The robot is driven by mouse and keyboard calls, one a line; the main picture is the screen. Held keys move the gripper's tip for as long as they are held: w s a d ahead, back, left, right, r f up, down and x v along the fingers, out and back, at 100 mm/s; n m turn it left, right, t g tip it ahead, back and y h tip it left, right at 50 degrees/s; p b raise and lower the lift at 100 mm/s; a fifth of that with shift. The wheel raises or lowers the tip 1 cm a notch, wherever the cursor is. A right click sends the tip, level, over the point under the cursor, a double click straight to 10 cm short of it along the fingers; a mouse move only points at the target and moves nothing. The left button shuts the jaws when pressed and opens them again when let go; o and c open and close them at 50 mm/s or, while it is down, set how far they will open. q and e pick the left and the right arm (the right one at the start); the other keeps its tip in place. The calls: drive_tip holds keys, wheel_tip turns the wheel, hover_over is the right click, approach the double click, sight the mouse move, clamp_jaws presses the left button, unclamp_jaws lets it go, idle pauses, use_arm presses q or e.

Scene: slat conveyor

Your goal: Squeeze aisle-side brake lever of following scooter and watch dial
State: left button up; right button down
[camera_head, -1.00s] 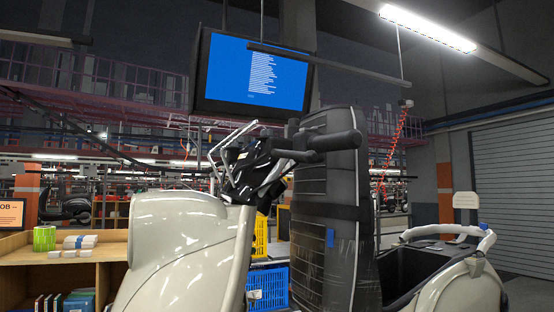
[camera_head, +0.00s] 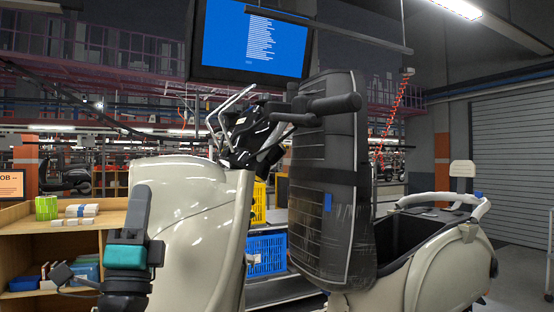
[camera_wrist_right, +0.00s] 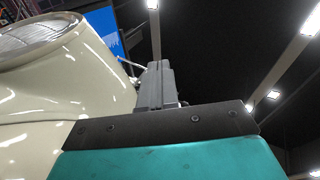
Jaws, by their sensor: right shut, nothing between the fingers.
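The cream scooter (camera_head: 200,225) stands right in front of me. Its black handlebar grip (camera_head: 335,104) points right, with a dark brake lever (camera_head: 293,119) under it. The dial face cannot be made out among the dark parts at the handlebar centre (camera_head: 245,135). My right gripper (camera_head: 139,205) is upright left of the cream front panel, below the handlebar and apart from the lever. In the right wrist view its fingers (camera_wrist_right: 157,85) are shut and empty, with the cream body and round headlight (camera_wrist_right: 38,36) to the left. My left gripper is not in view.
A wooden shelf (camera_head: 50,228) with boxes and books is at the left. Blue crate (camera_head: 266,255) and yellow crate (camera_head: 258,203) sit behind the scooter. A blue screen (camera_head: 256,45) hangs above.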

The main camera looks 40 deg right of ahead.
sight(293, 119)
drive_tip(key=s+d+r+m+g, duration=0.1)
drive_tip(key=s+r+m+g, duration=0.2)
drive_tip(key=m+g, duration=0.7)
drive_tip(key=s+d+r+m+g+h, duration=0.1)
drive_tip(key=s+d+r+m+g, duration=0.1)
drive_tip(key=m+g, duration=0.8)
drive_tip(key=s+d+r+m+g+h, duration=0.1)
drive_tip(key=s+r+m+g, duration=0.3)
drive_tip(key=m+g, duration=0.5)
drive_tip(key=shift+d+r+m+g, duration=0.4)
drive_tip(key=shift+d+r+m, duration=0.1)
drive_tip(key=shift+m, duration=0.5)
drive_tip(key=x, duration=1.4)
drive_tip(key=shift+w+r+p, duration=0.1)
drive_tip(key=shift+r+p, duration=0.05)
drive_tip(key=shift+p, duration=0.15)
